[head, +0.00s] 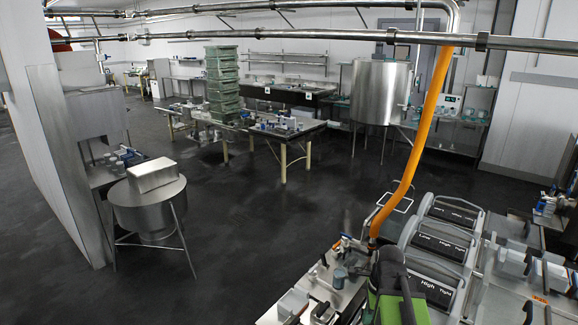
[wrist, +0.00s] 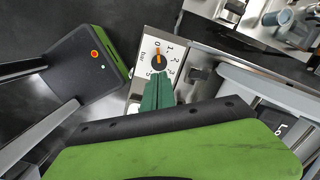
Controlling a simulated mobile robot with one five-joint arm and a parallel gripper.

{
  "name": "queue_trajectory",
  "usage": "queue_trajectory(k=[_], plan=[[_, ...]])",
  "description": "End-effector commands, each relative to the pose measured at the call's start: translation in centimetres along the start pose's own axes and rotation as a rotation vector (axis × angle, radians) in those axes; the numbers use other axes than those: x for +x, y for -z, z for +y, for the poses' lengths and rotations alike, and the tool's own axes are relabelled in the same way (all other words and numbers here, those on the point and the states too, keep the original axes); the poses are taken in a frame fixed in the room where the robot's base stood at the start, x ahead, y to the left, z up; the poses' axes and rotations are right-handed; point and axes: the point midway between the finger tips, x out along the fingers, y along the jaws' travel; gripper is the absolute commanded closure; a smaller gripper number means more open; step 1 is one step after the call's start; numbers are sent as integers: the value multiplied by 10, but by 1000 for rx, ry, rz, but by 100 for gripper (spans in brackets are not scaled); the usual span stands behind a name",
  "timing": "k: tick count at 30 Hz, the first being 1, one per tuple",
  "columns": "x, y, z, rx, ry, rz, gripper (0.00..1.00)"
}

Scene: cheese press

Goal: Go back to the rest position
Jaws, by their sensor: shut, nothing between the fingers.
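My gripper (wrist: 157,80) shows in the wrist view as dark green fingers, shut with nothing between them. The fingertips are just below a round black knob (wrist: 158,60) with an orange mark. I cannot tell whether they touch it. The knob sits on a pale dial panel (wrist: 146,50) with numbers around it and the word "bar". The exact setting is too small to read surely. In the head view my green and black arm is at the bottom, over the press bench; the fingertips are not clear there.
Grey presses (head: 440,235) with black labels stand right of my arm, and an orange hose (head: 425,130) hangs above it. A steel vat (head: 148,215) with a box on top stands at left. The dark floor (head: 250,240) between is clear. Green crates (head: 222,85) are stacked behind.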

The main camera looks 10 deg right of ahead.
Motion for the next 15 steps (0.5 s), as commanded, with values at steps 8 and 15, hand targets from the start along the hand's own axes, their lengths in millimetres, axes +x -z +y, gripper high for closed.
queue_trajectory(k=[8, 15], plan=[[13, -132, 42, -1053, -64, 44, 100], [12, -123, 48, -1643, -111, 49, 100]])
